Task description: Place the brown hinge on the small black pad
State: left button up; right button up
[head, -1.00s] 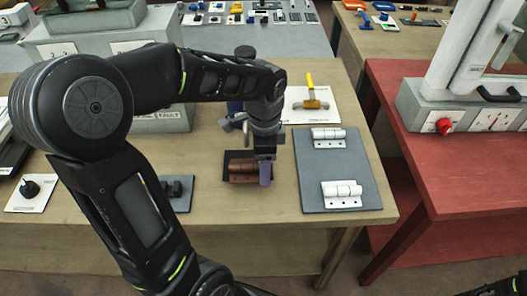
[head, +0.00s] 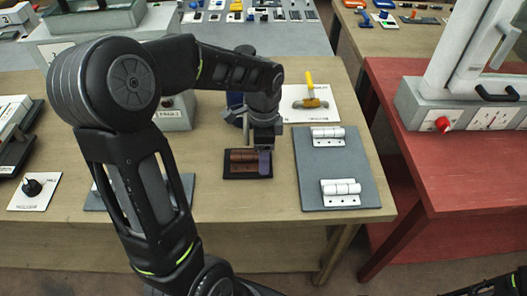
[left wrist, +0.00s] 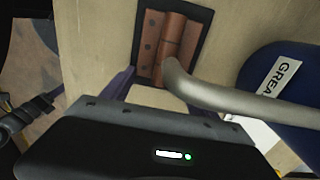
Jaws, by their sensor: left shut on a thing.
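The brown hinge (head: 242,160) lies within the outline of the small black pad (head: 240,176) on the wooden table in the head view. My left gripper (head: 264,158) is at the hinge's right end, pointing down, and shut on it. In the left wrist view the brown hinge (left wrist: 170,35) shows its copper barrel and screw holes, with the dark pad (left wrist: 198,30) around it. One purple finger (left wrist: 118,85) shows; the other is largely hidden behind a curved grey spout. Whether the hinge rests fully flat cannot be told.
A blue grease can (left wrist: 275,85) with a curved spout (left wrist: 205,92) is close to my left gripper. A grey board (head: 338,172) with two white hinges is to the right. A yellow-handled tool (head: 310,92) lies on a white card behind. A black knob (head: 32,187) stands at left.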

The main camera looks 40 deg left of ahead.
pick_arm(q)
jog(key=shift+f, duration=0.2)
jog(key=o, duration=1.6)
jog(key=shift+c, duration=0.2)
jog(key=shift+r, duration=0.15)
notch_tip(320, 180, up, 12)
jog(key=shift+r, duration=0.1)
